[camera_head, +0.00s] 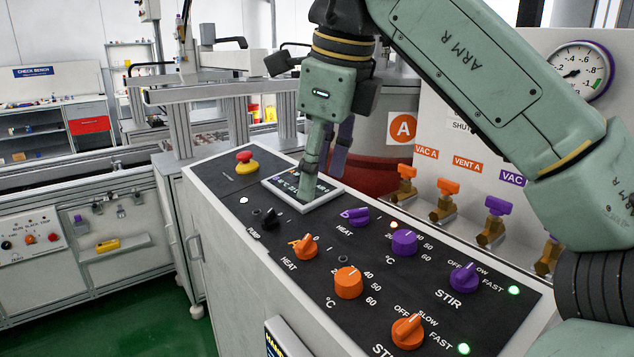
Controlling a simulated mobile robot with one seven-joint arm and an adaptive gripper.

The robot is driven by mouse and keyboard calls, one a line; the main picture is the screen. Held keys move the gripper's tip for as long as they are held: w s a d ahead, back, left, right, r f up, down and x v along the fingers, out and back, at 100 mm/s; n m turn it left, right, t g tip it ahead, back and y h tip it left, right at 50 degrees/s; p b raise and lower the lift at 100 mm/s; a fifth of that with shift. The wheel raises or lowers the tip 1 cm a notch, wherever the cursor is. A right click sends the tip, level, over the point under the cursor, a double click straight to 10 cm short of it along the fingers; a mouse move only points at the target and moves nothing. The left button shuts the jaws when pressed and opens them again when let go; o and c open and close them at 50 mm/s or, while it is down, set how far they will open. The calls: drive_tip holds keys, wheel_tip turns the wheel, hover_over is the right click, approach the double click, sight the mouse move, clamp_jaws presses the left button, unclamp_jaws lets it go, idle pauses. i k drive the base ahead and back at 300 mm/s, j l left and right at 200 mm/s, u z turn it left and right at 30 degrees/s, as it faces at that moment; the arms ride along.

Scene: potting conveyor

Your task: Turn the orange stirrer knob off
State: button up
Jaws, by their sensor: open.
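The orange stirrer knob (407,331) is at the front right of the black control panel (240,205), in the head view. Its scale reads OFF, SLOW and FAST, and a green light (463,348) beside it is lit. I cannot tell for sure which mark its pointer is on. My gripper (321,190) points down over the framed display at the back of the panel, far to the upper left of the knob. It is open and holds nothing that I can see.
The purple stir knob (464,279), with a lit green light, sits behind the orange one. The orange temperature knob (348,283), orange heat switch (304,246), purple heat switch (355,215) and purple temperature knob (404,242) are nearby. A red stop button (246,162) stands far left. Valves line the right.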

sight(407, 333)
drive_tip(key=k, duration=1)
